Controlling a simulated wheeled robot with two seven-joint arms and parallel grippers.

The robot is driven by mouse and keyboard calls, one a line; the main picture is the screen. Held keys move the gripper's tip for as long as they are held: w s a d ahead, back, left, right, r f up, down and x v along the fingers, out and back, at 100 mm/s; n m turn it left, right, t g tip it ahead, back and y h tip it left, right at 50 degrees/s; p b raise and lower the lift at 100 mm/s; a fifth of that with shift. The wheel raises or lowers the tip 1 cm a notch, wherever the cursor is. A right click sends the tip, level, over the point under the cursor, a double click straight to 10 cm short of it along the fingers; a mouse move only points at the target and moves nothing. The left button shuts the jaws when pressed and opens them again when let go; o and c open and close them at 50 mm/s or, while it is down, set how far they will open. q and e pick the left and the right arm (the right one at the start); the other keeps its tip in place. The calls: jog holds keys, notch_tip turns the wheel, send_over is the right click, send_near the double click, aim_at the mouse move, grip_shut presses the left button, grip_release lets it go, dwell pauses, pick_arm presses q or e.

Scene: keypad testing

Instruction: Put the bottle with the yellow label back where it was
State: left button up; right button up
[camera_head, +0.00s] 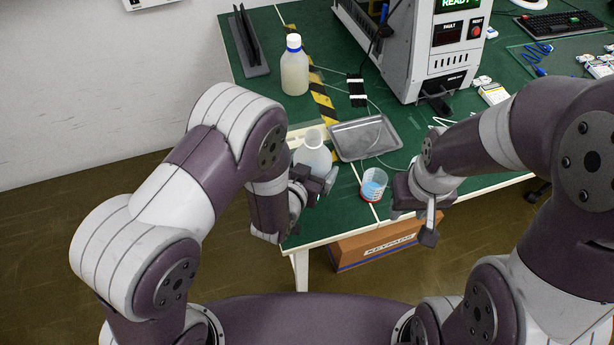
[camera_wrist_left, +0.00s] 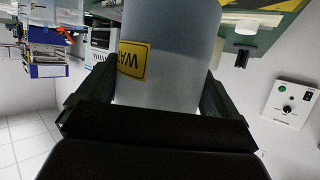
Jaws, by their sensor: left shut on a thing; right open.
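The bottle with the yellow label (camera_wrist_left: 170,70) is translucent and fills the middle of the left wrist view, its yellow label (camera_wrist_left: 133,60) on the left side. In the head view the bottle (camera_head: 313,153) is near the table's front left edge, neck up, with no cap visible. My left gripper (camera_head: 314,184) is shut on it, one finger on each side in the wrist view. I cannot tell whether its base touches the table. My right gripper (camera_head: 428,222) is open and empty at the front edge, right of a beaker with blue liquid (camera_head: 374,186).
A grey tray (camera_head: 350,150) lies behind the beaker. A black stand (camera_head: 249,45) and a test machine (camera_head: 425,60) are at the back. Thin cables cross the green table (camera_head: 400,115).

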pick_arm(q)
jog(key=shift+a+f, duration=0.3)
notch_tip(320, 180, down, 3)
jog(key=shift+s+d+r, duration=0.1)
jog(key=shift+s+d, duration=0.05)
jog(key=shift+f, duration=0.35)
jog(key=shift+w, duration=0.2)
jog(key=shift+s+f+b, duration=0.15)
jog(key=shift+f+b, duration=0.05)
jog(key=shift+b, duration=0.1)
jog(key=o, duration=1)
jog(key=shift+c, duration=0.2)
pick_arm(e)
jog(key=shift+s+d+f, duration=0.15)
jog(key=shift+s+f, duration=0.05)
jog(key=shift+f, duration=0.05)
